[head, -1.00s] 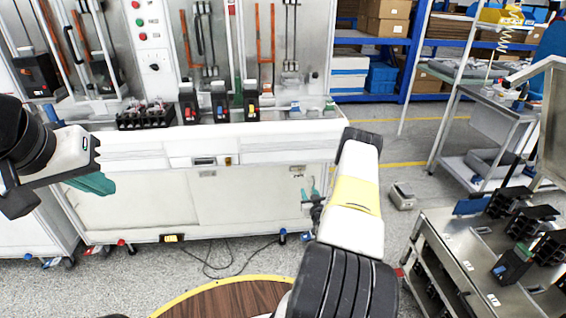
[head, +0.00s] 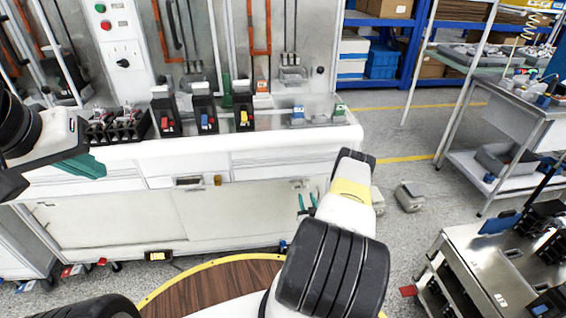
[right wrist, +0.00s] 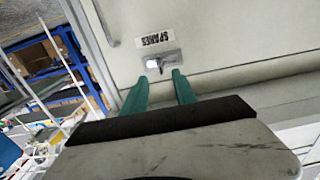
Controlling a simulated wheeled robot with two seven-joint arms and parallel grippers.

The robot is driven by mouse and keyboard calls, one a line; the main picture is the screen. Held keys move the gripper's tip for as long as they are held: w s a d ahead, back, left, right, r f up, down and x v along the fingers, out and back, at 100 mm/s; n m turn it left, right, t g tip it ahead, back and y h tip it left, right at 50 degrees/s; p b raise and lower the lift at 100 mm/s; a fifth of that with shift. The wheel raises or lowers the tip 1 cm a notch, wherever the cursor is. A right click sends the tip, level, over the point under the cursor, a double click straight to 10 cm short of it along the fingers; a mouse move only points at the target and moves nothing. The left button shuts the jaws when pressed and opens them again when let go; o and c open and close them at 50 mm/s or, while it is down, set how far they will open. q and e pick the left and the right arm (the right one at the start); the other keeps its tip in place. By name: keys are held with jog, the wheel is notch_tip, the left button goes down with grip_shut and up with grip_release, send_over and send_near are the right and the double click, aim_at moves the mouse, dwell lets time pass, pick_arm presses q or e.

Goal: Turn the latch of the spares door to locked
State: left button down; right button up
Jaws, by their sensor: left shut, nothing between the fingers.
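The spares door (head: 240,215) is a pale panel low on the front of the white cabinet. In the right wrist view the door (right wrist: 235,40) carries a SPARES label (right wrist: 155,39) beside a small metal latch plate with a latch (right wrist: 161,63). Which way the latch is turned is too small to tell. My right gripper (head: 308,201) is in front of the door's right end. In the right wrist view its teal fingers (right wrist: 158,84) are apart and empty, with the latch just beyond the tips, apparently apart from them. My left gripper (head: 88,168) is shut and empty, left of the cabinet's middle.
Black breakers (head: 205,108) stand on the cabinet's worktop (head: 275,140). A metal cart (head: 480,275) with black units is at the lower right. A grey shelf trolley (head: 490,165) and blue racking (head: 375,45) are behind.

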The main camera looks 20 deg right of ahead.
aim_at(302, 184)
jog(key=x, duration=0.8)
jog(key=shift+w+d, duration=0.1)
jog(key=shift+w, duration=0.2)
grip_shut()
